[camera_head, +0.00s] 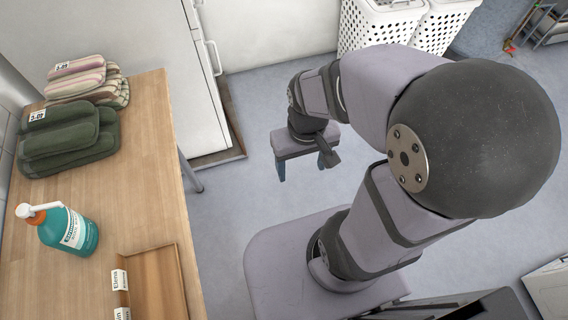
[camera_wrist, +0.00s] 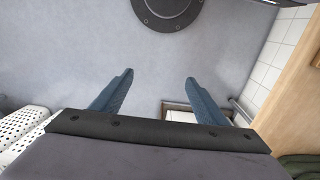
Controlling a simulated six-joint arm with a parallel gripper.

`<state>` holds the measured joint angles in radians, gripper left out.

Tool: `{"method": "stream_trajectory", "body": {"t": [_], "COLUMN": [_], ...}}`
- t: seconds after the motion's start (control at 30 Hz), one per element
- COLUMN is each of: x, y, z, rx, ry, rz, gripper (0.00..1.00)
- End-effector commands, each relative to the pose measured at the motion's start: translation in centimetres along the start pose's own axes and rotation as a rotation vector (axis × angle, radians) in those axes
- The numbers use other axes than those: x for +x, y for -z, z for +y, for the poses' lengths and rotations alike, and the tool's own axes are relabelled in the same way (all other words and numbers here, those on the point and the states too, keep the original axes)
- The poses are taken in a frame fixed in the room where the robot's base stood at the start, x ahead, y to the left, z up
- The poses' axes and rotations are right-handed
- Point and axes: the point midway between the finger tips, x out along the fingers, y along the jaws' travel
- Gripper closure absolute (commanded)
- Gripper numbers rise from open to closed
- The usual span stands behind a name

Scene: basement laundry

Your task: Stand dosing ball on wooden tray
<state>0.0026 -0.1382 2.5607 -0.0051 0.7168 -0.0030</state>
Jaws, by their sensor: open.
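The wooden tray (camera_head: 162,282) lies on the wooden table at the bottom of the head view, cut off by the frame edge. White name labels sit along its left side. No dosing ball can be made out in either view. My gripper (camera_head: 302,170) hangs over the floor to the right of the table, apart from the tray. It points down, open and empty. In the wrist view its two blue fingers (camera_wrist: 159,78) stand wide apart with only grey floor between them.
On the wooden table (camera_head: 140,150) stand a teal pump bottle (camera_head: 72,232), folded green towels (camera_head: 66,140) and folded striped towels (camera_head: 88,80). White laundry baskets (camera_head: 375,25) stand at the back. A white cabinet (camera_head: 158,60) is behind the table. Floor around my gripper is clear.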

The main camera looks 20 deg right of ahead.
Motion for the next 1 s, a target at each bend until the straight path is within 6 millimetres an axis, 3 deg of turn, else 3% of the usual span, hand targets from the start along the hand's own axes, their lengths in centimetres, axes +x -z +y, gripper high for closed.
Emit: {"method": "stream_trajectory", "body": {"t": [0.47, 0.63, 0.77, 0.87, 1.0], "x": [0.0, -0.4, -1.1, -1.7, -2.5], "y": [0.1, 1.4, 3.6, 5.2, 6.1], "z": [-0.2, -1.9, -5.5, -9.9, -17.8], "rx": [-0.004, -0.086, -0.239, -0.407, -0.674], "ry": [0.002, 0.008, 0.018, 0.03, 0.051], "rz": [-0.002, -0.001, -0.001, -0.001, -0.005], "gripper": [0.33, 0.33, 0.33, 0.33, 0.33]}}
